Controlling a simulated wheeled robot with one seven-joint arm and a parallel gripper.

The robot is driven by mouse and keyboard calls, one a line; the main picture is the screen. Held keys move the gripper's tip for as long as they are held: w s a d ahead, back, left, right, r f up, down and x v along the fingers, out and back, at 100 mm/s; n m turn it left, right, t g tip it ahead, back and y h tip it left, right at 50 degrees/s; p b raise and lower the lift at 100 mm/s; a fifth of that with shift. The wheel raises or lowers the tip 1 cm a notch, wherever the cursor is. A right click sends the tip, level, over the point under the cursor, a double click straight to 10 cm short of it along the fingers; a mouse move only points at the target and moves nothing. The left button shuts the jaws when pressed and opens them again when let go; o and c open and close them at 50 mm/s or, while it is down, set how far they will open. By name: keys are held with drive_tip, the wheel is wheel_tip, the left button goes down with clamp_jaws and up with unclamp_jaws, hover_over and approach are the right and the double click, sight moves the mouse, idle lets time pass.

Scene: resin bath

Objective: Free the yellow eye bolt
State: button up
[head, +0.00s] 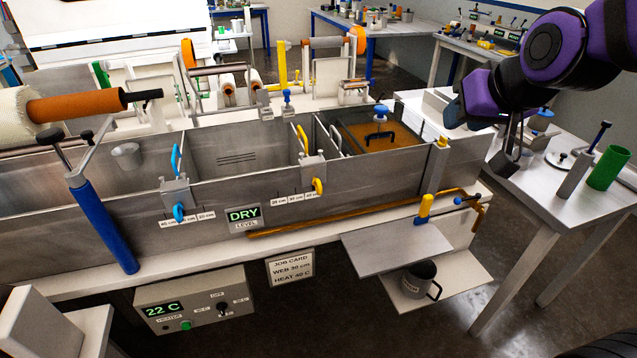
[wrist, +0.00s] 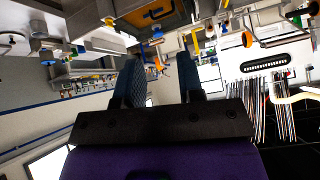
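The yellow eye bolt (head: 318,186) is a small yellow ring on the front of a grey clamp block (head: 313,169), at the front wall of the steel bath. A yellow handle (head: 302,140) rises from a divider just behind the block. A scale strip lies beside the ring. Whether the bolt is tight or loose cannot be told. The bolt is not clear in the wrist view.
A similar block with a blue ring (head: 178,212) and blue handle stands left. The bath (head: 110,235) reads DRY; amber material (head: 385,135) lies in its right compartment. A blue-handled lever (head: 100,220), a pipe (head: 350,217) and a low shelf (head: 395,250) front it. A green cylinder (head: 608,168) stands right.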

drive_tip(key=w+a+f+t, duration=0.2)
drive_tip(key=w+a+f, duration=0.5)
drive_tip(key=w, duration=0.1)
drive_tip(key=n+t+y, duration=0.3)
drive_tip(key=t, duration=0.4)
approach(321, 186)
drive_tip(key=w, duration=0.1)
drive_tip(key=x, duration=1.1)
drive_tip(key=shift+a, duration=0.1)
drive_tip(key=shift+c, duration=0.2)
clamp_jaws()
